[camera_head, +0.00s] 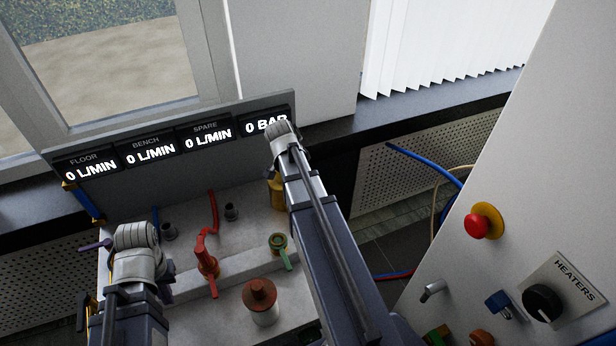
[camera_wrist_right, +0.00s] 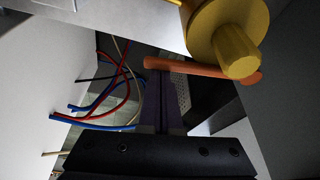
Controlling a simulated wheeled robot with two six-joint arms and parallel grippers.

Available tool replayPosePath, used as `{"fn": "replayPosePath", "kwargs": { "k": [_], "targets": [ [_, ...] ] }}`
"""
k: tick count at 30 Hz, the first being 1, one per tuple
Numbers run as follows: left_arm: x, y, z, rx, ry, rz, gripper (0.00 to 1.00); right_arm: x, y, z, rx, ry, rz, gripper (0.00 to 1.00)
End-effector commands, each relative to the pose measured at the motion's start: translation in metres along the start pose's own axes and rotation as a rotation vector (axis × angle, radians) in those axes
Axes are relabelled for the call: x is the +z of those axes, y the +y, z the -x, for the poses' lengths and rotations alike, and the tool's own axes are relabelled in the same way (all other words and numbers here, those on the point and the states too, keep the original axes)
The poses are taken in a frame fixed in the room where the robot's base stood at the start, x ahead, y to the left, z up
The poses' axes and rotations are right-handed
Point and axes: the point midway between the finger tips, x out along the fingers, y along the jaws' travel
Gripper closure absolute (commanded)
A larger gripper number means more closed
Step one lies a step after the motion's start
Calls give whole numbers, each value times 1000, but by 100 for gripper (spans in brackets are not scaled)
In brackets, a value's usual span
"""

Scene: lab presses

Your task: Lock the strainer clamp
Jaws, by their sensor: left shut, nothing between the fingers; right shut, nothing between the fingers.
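In the right wrist view, a brass body (camera_wrist_right: 234,45) with a round knob sits at the top right, and an orange lever bar (camera_wrist_right: 205,68) runs below it. I cannot tell for sure that these are the strainer and its clamp. My right gripper (camera_wrist_right: 163,80) is shut and empty, its dark fingertips at the left end of the bar; I cannot tell whether they touch it. In the head view a brass part (camera_head: 276,190) shows beside my right arm, which hides my right gripper.
Display panels (camera_head: 208,136) stand behind. A cabinet with a red emergency button (camera_head: 476,226) is at right. Red and blue hoses (camera_wrist_right: 100,110) hang in the gap between.

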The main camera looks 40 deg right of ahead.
Motion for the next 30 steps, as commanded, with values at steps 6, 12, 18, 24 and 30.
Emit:
{"fn": "replayPosePath", "kwargs": {
  "k": [6, 12, 18, 24, 30],
  "targets": [
    [0, 0, 0, 0, 0, 0, 100, -2, -2, -1, 0, 0, 1, 100],
    [0, 0, 0, 0, 0, 0, 100, -7, -10, -2, -1, 0, 1, 100],
    [0, 0, 0, 0, 0, 0, 100, -10, -14, -3, -1, 0, 2, 100],
    [0, 0, 0, 0, 0, 0, 100, -9, -13, -3, -1, 0, 2, 100],
    [0, 0, 0, 0, 0, 0, 100, -12, -14, -4, -1, 0, 2, 100]
  ]
}}
